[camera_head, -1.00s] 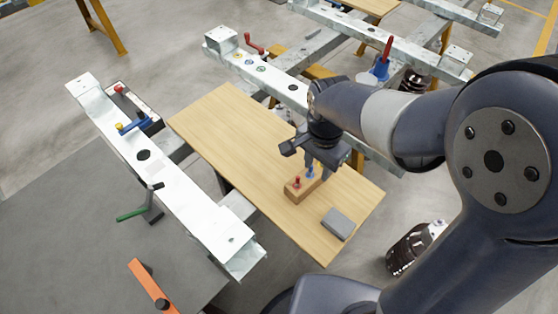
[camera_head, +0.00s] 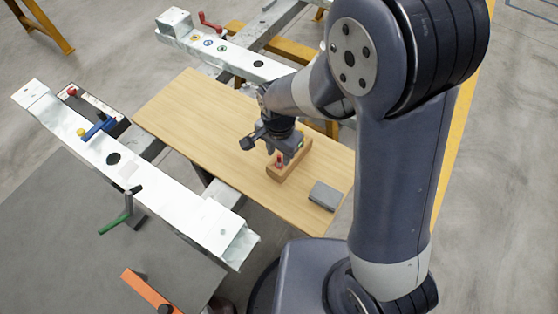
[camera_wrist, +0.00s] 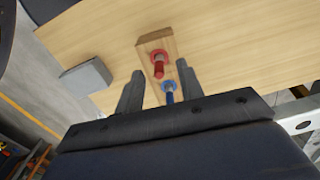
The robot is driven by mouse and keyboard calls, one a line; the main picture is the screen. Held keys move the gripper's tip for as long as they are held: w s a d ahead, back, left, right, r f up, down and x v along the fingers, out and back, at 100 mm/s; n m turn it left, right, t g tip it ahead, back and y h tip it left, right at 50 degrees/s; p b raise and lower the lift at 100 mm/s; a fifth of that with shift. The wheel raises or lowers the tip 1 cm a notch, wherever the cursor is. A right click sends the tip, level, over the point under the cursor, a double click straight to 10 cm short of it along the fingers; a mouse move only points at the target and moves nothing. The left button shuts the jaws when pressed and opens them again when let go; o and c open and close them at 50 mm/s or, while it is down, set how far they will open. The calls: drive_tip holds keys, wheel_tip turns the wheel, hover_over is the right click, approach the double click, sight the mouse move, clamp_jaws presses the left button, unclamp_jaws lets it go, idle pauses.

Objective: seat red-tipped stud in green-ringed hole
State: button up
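The red-tipped stud (camera_head: 279,160) stands in a wooden block (camera_head: 301,161) on the light wood board. In the wrist view the red stud (camera_wrist: 158,66) and a blue stud (camera_wrist: 168,91) stand in the block (camera_wrist: 154,44). My gripper (camera_head: 285,152) is low over the block. In the wrist view my gripper (camera_wrist: 160,86) is open with nothing held; the red stud lies just beyond the fingertips, the blue one between the fingers. On the far white beam is a row of small ringed holes; one ring (camera_head: 222,49) looks green, but it is tiny.
A grey box (camera_head: 325,195) lies on the board (camera_head: 190,110) near the block. The far beam (camera_head: 240,60) has a red-handled clamp (camera_head: 210,22). The board's far left is clear.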

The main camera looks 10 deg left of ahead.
sight(279, 163)
drive_tip(key=shift+f, duration=1.35)
drive_tip(key=shift+c, duration=0.2)
clamp_jaws()
